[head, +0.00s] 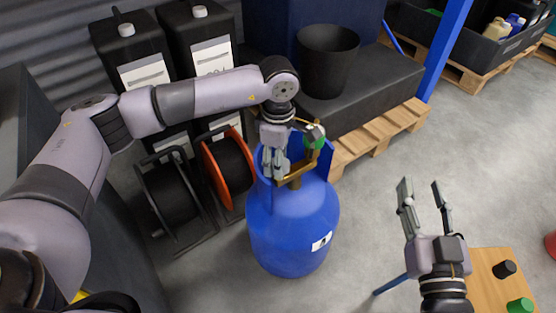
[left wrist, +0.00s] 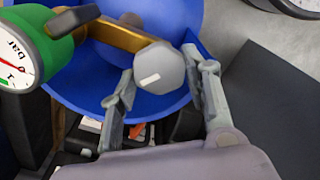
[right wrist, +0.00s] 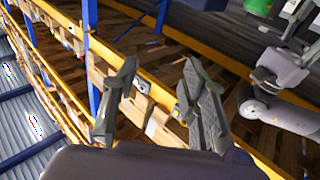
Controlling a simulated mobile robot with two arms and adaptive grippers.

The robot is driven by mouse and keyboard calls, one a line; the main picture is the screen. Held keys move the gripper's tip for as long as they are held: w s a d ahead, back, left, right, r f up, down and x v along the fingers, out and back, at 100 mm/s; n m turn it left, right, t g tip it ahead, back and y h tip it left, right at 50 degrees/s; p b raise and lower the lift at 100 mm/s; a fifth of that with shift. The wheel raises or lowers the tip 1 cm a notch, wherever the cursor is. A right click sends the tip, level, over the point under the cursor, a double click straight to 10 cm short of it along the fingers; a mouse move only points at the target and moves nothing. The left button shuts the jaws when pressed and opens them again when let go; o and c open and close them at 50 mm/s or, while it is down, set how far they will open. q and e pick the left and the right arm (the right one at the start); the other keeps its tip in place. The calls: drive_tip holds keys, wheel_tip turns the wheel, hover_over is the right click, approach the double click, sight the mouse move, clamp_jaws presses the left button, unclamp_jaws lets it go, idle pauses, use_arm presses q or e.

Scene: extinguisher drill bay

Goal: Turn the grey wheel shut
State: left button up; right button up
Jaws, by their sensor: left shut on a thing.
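The grey wheel (left wrist: 160,68) is a faceted knob with a pale mark on its face, at the end of a brass valve body (left wrist: 118,36). The valve is on top of a blue gas cylinder (head: 290,230), inside its blue collar. A green-rimmed gauge (left wrist: 20,52) sits on the valve's other end. My left gripper (head: 275,170) is shut on the wheel, with one finger on each side of it. In the head view the fingers hide most of the wheel. My right gripper (head: 422,186) is open and empty, over the floor to the right of the cylinder.
Cable reels, one black (head: 170,195) and one with an orange rim (head: 213,172), stand left of the cylinder. Behind it is a pallet (head: 380,135) with a dark block and a black bucket (head: 327,62). A wooden table (head: 490,268) is at lower right. Floor between is clear.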

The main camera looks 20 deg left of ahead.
use_arm(q)
drive_tip(key=shift+m, duration=0.4)
drive_tip(key=o, duration=1.2)
drive_tip(key=shift+c, duration=0.2)
wheel_tip(320, 180, up, 12)
